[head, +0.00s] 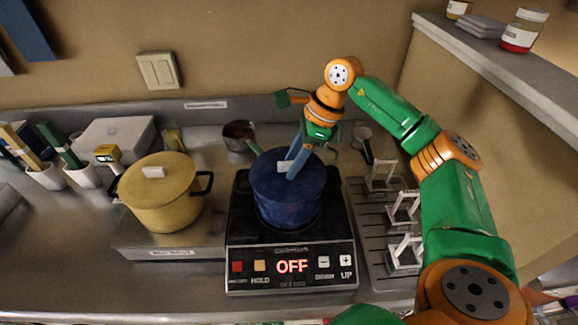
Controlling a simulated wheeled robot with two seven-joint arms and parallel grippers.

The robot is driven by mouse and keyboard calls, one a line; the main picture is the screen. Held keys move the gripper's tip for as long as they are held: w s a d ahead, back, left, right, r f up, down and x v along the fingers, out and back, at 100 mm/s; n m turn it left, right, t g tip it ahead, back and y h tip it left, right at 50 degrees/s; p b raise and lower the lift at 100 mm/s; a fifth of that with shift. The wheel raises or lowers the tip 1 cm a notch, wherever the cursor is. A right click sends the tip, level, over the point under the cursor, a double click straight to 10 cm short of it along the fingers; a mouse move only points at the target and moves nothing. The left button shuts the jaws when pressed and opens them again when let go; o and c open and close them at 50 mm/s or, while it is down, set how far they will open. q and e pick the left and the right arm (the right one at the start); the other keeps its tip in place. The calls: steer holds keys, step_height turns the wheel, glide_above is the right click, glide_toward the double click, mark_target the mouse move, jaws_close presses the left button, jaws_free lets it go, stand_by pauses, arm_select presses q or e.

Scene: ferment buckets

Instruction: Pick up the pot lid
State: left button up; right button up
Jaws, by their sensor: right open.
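A dark blue pot (288,205) stands on the black burner, and its blue lid (268,172) is on top. A pale grey handle (283,166) shows on this lid. My right gripper (294,170) points down over the lid, with its two blue fingers apart at the handle. I cannot tell whether the fingers touch the handle. A yellow pot (165,211) with a yellow lid (155,180) and white knob stands to the left, away from the gripper. My left gripper is not in view.
The burner (290,268) shows OFF. A rack with several white frames (403,208) is to its right. Small pans (240,132) lie behind the blue pot. White cups (84,177) with utensils stand at far left. A shelf (490,62) juts out at upper right.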

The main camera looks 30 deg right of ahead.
steer(key=shift+w+a+f, duration=0.1)
steer(key=shift+w+f, duration=0.3)
steer(key=shift+w, duration=0.1)
steer(key=shift+s+r, duration=0.1)
jaws_close()
